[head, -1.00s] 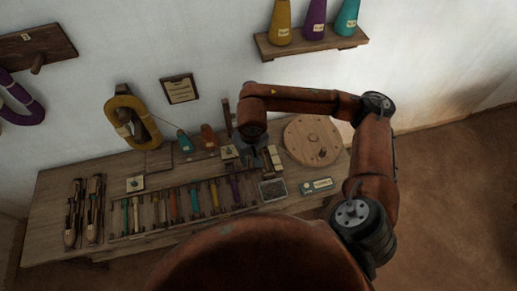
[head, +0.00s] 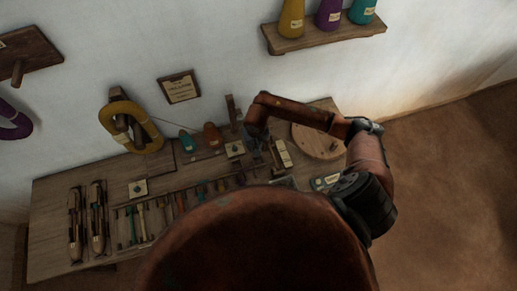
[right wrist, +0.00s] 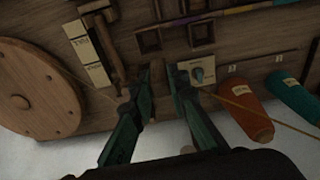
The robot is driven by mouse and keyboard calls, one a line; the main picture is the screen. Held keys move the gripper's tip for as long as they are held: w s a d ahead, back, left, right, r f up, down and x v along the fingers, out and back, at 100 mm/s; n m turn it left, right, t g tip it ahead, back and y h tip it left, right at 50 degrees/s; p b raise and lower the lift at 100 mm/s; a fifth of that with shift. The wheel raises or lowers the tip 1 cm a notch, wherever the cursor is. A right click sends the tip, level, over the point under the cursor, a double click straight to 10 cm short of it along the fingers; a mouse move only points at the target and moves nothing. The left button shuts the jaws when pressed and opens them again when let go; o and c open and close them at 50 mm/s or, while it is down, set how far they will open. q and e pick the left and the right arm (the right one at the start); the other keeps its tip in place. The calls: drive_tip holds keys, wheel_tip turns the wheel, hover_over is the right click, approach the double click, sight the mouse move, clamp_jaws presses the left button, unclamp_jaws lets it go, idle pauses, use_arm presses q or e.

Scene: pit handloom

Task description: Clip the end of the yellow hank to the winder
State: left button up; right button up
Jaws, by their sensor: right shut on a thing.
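The yellow hank (head: 134,128) hangs in a loop on a wooden holder at the left back of the bench. A thin yellow strand runs from it toward my right gripper (head: 256,143) and shows in the right wrist view (right wrist: 242,104), reaching the fingers. My right gripper (right wrist: 158,72) is shut on the strand's end, though the grip itself is too dark to see clearly. A round wooden wheel (head: 318,142), seemingly the winder's, stands right of the gripper. The wheel also shows at left in the right wrist view (right wrist: 38,90). Its clip cannot be made out. My left gripper is not in view.
An orange cone (right wrist: 243,110) and a teal cone (right wrist: 292,97) lie near the strand. A tray of tools (head: 150,218) and two shuttles (head: 87,222) fill the front. A shelf of cones (head: 325,36) is above.

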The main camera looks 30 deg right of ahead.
drive_tip(key=f+b, duration=0.1)
drive_tip(key=f, duration=0.1)
drive_tip(key=d+f, duration=0.1)
drive_tip(key=f, duration=0.2)
drive_tip(key=s+f+b, duration=0.1)
drive_tip(key=f, duration=0.2)
drive_tip(key=shift+d+f+b, duration=0.2)
drive_tip(key=shift+f+b, duration=0.05)
drive_tip(key=shift+b, duration=0.1)
wheel_tip(320, 180, down, 2)
drive_tip(key=shift+w+f+b, duration=0.1)
drive_tip(key=shift+f+b, duration=0.1)
drive_tip(key=shift+b, duration=1)
drive_tip(key=shift+f, duration=0.3)
drive_tip(key=shift+f+b, duration=0.2)
drive_tip(key=shift+b, duration=0.25)
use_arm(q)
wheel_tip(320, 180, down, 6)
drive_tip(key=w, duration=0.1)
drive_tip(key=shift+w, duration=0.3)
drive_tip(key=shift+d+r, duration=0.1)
use_arm(e)
drive_tip(key=shift+r, duration=0.1)
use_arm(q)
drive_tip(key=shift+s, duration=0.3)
use_arm(e)
drive_tip(key=o, duration=0.9)
